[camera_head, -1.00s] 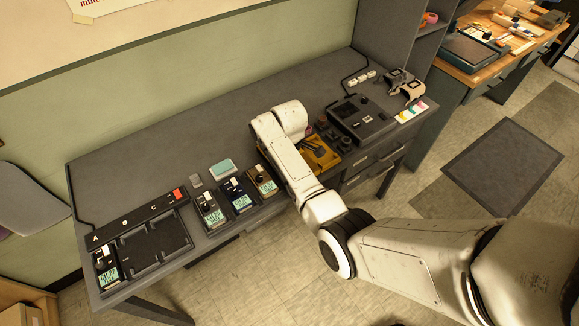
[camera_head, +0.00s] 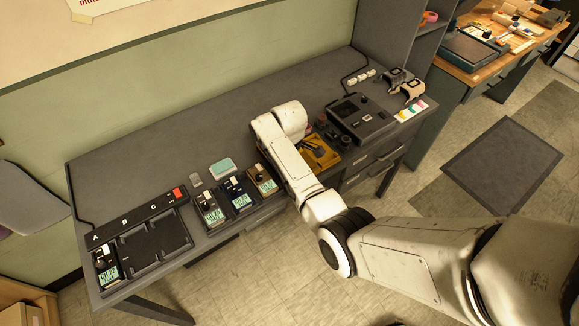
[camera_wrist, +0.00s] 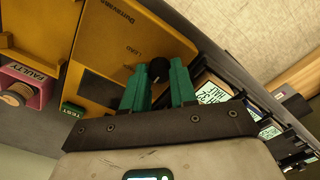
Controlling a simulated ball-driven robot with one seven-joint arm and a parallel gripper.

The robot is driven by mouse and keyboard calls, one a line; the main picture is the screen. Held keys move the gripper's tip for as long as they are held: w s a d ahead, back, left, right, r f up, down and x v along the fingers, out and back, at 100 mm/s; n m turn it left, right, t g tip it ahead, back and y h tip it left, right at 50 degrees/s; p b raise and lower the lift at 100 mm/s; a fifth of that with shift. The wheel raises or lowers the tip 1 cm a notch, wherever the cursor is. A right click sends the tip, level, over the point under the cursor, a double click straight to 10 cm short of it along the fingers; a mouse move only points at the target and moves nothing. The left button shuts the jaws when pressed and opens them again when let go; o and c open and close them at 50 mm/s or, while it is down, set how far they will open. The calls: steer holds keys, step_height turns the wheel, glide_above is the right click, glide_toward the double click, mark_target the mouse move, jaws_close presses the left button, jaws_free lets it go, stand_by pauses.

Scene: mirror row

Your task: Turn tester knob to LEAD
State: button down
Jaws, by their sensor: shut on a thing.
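The yellow tester (camera_wrist: 150,38) fills the upper left of the wrist view, with the word LEAD printed near its round black knob (camera_wrist: 157,70). My gripper (camera_wrist: 158,68) has green fingers on both sides of the knob and is shut on it. The fingers partly hide the knob, and I cannot tell exactly where it points. In the head view the tester (camera_head: 319,153) lies on the grey bench, partly behind my arm. My gripper is hidden there.
Several handheld meters (camera_head: 240,197) stand left of my arm. A black charging tray (camera_head: 153,245) is at the far left. A dark box (camera_head: 361,119) sits right of the tester. In the wrist view a pink FAULTY bin (camera_wrist: 25,85) is at the left. The bench's back is clear.

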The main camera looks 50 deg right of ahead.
steer(key=shift+m, duration=0.3)
steer(key=m, duration=0.8)
steer(key=shift+m, duration=0.4)
steer(key=m, duration=0.4)
steer(key=shift+w, duration=0.1)
steer(key=shift+m, duration=2.2)
steer(key=c, duration=0.9)
jaws_free()
steer(key=shift+r, duration=0.1)
